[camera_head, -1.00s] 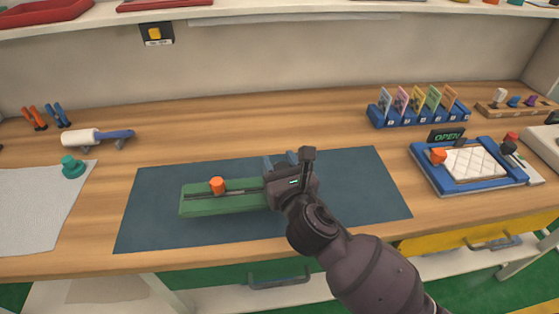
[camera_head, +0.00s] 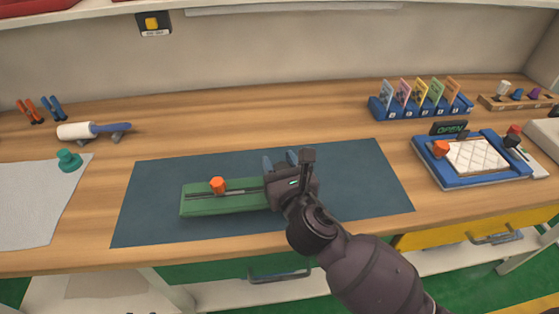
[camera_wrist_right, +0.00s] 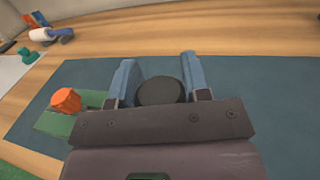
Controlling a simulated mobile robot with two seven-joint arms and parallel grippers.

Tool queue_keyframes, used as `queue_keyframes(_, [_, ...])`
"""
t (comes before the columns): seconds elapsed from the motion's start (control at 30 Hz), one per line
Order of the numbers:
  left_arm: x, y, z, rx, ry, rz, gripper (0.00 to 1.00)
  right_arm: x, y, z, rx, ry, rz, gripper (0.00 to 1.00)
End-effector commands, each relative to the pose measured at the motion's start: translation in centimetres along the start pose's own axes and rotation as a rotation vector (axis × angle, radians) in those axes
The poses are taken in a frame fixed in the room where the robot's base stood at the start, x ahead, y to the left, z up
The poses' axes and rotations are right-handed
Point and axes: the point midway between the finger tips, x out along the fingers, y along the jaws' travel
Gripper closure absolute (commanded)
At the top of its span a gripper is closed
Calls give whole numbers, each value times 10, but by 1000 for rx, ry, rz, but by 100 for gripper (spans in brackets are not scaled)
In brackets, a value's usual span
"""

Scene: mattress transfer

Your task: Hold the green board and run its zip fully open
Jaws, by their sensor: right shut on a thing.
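The green board (camera_head: 222,206) lies flat on a dark blue mat (camera_head: 350,185). A dark slot runs along its top. An orange knob (camera_head: 218,185) stands on the slot near the left end; it also shows in the right wrist view (camera_wrist_right: 66,100). My right gripper (camera_head: 281,163) is at the board's right end and hides that end. In the right wrist view, its blue fingers (camera_wrist_right: 160,76) stand apart on either side of a dark round knob (camera_wrist_right: 161,91), shut on the board there. My left gripper is not in view.
A white sheet (camera_head: 30,215) with a teal knob (camera_head: 69,160) lies left, below a roller (camera_head: 90,131). A card rack (camera_head: 421,106) and a blue-framed tray (camera_head: 445,178) stand right. The mat around the board is clear. Yellow and green drawers are below the table edge.

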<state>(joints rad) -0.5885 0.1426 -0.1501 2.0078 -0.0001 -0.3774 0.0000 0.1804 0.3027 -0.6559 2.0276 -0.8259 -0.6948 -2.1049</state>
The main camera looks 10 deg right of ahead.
Motion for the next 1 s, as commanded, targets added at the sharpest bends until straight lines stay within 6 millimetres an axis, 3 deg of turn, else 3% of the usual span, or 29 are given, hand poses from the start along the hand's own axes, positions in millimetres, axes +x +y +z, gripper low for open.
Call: queue_keyframes(1.0, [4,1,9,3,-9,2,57,0,0,-24,2,-1,1,100])
